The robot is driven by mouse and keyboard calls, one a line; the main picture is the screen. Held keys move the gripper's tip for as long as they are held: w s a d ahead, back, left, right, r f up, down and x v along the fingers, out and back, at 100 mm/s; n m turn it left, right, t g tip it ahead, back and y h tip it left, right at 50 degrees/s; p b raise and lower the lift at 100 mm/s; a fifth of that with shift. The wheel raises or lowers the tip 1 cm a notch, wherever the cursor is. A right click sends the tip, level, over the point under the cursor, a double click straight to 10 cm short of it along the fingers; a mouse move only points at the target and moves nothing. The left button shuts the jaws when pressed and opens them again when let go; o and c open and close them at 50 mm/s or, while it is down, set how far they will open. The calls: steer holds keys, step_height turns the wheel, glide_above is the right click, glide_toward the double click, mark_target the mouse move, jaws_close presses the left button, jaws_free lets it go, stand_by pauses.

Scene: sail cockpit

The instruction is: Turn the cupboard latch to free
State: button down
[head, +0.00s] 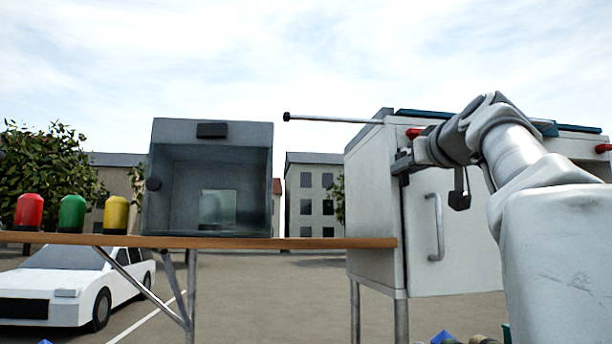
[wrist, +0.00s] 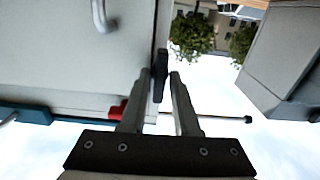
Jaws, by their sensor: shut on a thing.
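The white cupboard (head: 375,210) stands at the right in the head view, with a grey bar handle (head: 435,225) on its door. In the wrist view, the dark latch (wrist: 160,75) sits at the door's edge, lengthwise between my two fingers. My gripper (wrist: 160,73) is shut on the latch, with a finger on either side. In the head view my gripper (head: 402,162) is at the upper left edge of the door, where it mostly hides the latch. I cannot tell there how far the latch is turned.
A thin rod (head: 335,119) sticks out left from the cupboard top, close above my gripper. A red piece (head: 414,133) is just beside it. A grey glass-fronted box (head: 212,130) and red, green and yellow domes (head: 73,212) stand on a wooden shelf (head: 330,243) to the left.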

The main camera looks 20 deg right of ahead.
steer(key=c, duration=0.8)
jaws_free()
steer(key=shift+c, duration=0.2)
steer(key=b+v, duration=0.2)
steer(key=v, duration=1.5)
steer(key=shift+s, duration=0.2)
steer(key=shift+f, duration=0.1)
